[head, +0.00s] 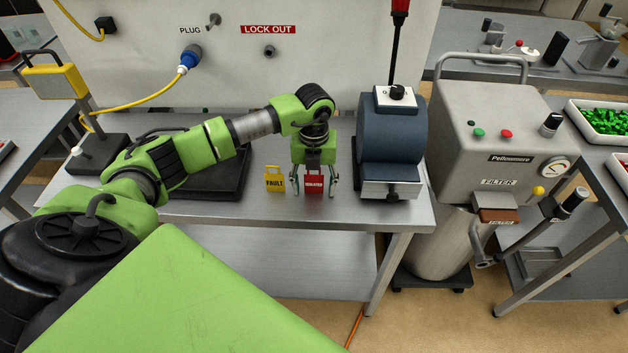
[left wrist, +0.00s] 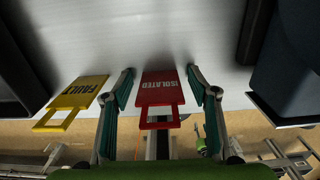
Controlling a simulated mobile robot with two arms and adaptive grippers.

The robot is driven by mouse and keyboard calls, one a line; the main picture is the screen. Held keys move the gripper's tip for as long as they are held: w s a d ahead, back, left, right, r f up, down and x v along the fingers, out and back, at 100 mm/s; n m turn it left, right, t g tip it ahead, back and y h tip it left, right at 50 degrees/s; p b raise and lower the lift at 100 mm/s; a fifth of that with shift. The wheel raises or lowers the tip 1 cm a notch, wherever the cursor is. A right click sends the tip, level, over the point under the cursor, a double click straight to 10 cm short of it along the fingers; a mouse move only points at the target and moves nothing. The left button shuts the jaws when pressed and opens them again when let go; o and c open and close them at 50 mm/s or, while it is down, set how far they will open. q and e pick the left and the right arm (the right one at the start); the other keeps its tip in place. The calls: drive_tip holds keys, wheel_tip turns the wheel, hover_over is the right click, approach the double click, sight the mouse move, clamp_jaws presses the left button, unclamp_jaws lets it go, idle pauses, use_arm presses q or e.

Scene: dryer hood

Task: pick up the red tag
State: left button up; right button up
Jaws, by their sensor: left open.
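The red tag (head: 314,182), lettered ISOLATED, stands on the metal bench (head: 215,210) near its front edge. It also shows in the left wrist view (left wrist: 161,88), between the two fingers. My left gripper (head: 314,190) points down over the red tag with one finger on each side. Its fingers (left wrist: 162,90) are open, with a gap visible on both sides of the tag. I cannot tell how far the fingertips are above the bench. My right gripper is not in view.
A yellow FAULT tag (head: 274,180) stands close left of the red one; it also shows in the left wrist view (left wrist: 78,95). A blue-grey machine (head: 392,140) stands close right. A white panel (head: 330,40) rises behind. A grey filter unit (head: 490,130) stands farther right.

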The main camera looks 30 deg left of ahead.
use_arm(q)
drive_tip(key=c, duration=0.9)
drive_tip(key=shift+r, duration=0.1)
